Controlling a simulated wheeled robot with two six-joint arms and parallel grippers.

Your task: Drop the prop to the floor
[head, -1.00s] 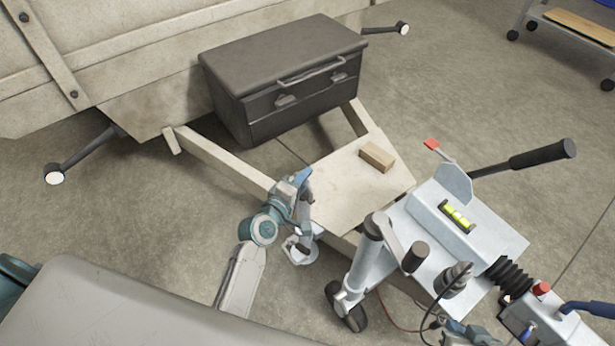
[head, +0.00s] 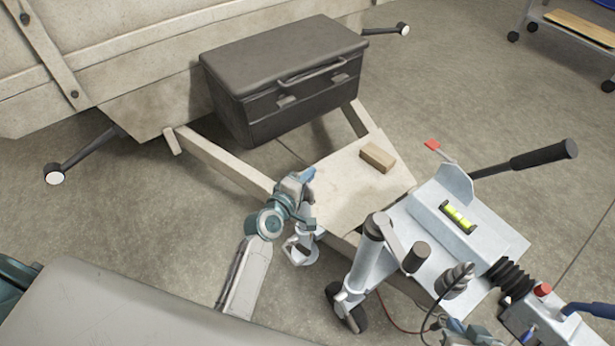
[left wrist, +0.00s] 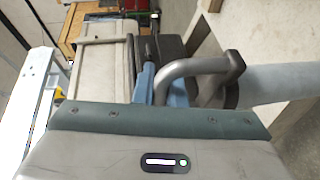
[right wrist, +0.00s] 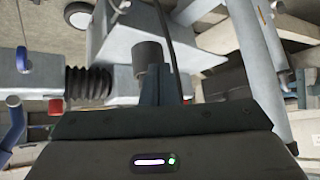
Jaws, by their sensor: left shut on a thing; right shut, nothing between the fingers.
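The prop (head: 302,250) is a light metal piece on the near side of the trailer frame (head: 222,163), partly hidden by my left arm. My left gripper (head: 306,203) is at its top in the head view. In the left wrist view my blue fingers (left wrist: 163,85) are shut on a bent grey handle (left wrist: 200,68); a pale tube (left wrist: 285,82) lies to its right. How the prop is held to the frame is hidden. My right gripper (head: 468,334) is at the bottom edge, shut and empty; its fingers show in the right wrist view (right wrist: 163,85).
The jockey wheel post (head: 362,262) and its crank grip (head: 416,258) stand between my grippers. A wooden block (head: 377,158) lies on the frame plate. A dark toolbox (head: 285,80) sits behind. Bare floor (head: 130,210) lies left of the frame.

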